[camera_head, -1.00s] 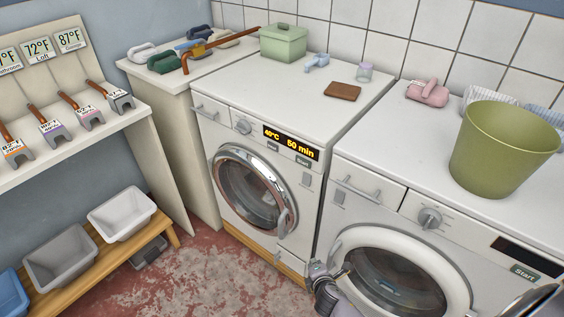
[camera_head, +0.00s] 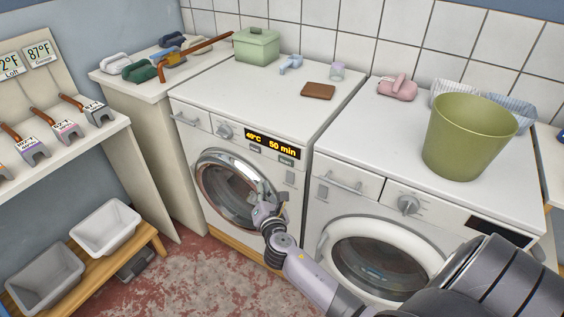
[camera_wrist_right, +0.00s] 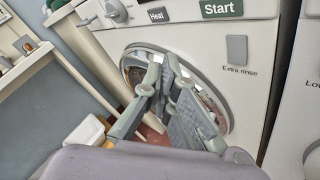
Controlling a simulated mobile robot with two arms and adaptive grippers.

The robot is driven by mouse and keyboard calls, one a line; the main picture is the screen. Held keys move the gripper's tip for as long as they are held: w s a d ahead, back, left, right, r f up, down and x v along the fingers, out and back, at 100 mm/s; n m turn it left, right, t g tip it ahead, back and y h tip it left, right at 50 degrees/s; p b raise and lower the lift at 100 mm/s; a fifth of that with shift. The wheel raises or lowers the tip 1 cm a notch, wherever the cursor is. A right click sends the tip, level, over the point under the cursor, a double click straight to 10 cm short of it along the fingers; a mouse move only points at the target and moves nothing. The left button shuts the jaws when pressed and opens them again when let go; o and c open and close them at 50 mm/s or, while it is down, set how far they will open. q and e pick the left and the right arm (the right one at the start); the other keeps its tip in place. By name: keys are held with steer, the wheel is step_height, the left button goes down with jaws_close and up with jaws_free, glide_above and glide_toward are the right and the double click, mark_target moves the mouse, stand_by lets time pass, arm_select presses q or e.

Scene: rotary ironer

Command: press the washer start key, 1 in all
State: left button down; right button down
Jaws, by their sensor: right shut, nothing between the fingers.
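The washer (camera_head: 245,180) is the left white machine, with a round chrome-rimmed door and a lit display (camera_head: 271,143) reading 40°C and 50 min. Its start key (camera_head: 287,161) is a small dark green key below the display's right end. In the right wrist view the key (camera_wrist_right: 221,8) is at the top edge, labelled Start, right of the Heat key (camera_wrist_right: 157,15). My right gripper (camera_head: 264,208) is shut and empty, in front of the washer door and below the start key. It also shows in the right wrist view (camera_wrist_right: 163,72). My left gripper is not in view.
A second white machine (camera_head: 345,205) stands to the right, with a green bucket (camera_head: 468,137) on top. My arm hides part of its front. An Extra rinse key (camera_wrist_right: 237,50) is on the washer. White and grey tubs (camera_head: 105,228) sit on a low bench at left.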

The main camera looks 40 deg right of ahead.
glide_toward(278, 160)
steer(key=shift+w+d+f, duration=0.1)
steer(key=shift+w+f, duration=0.15)
steer(key=shift+w, duration=0.5)
steer(key=shift+w+d+f, duration=0.15)
steer(key=shift+w+f, duration=0.15)
steer(key=shift+w, duration=0.45)
steer(key=shift+w+d+f, duration=0.1)
steer(key=shift+w+f, duration=0.15)
steer(key=shift+w, duration=0.55)
steer(key=shift+d, duration=0.15)
steer(key=shift+w+d, duration=0.15)
steer(key=shift+d, duration=0.1)
steer(key=shift+w+d, duration=0.15)
steer(key=shift+d, duration=0.25)
stand_by(0.5)
steer(key=shift+s+a, duration=0.35)
steer(key=shift+a, duration=0.4)
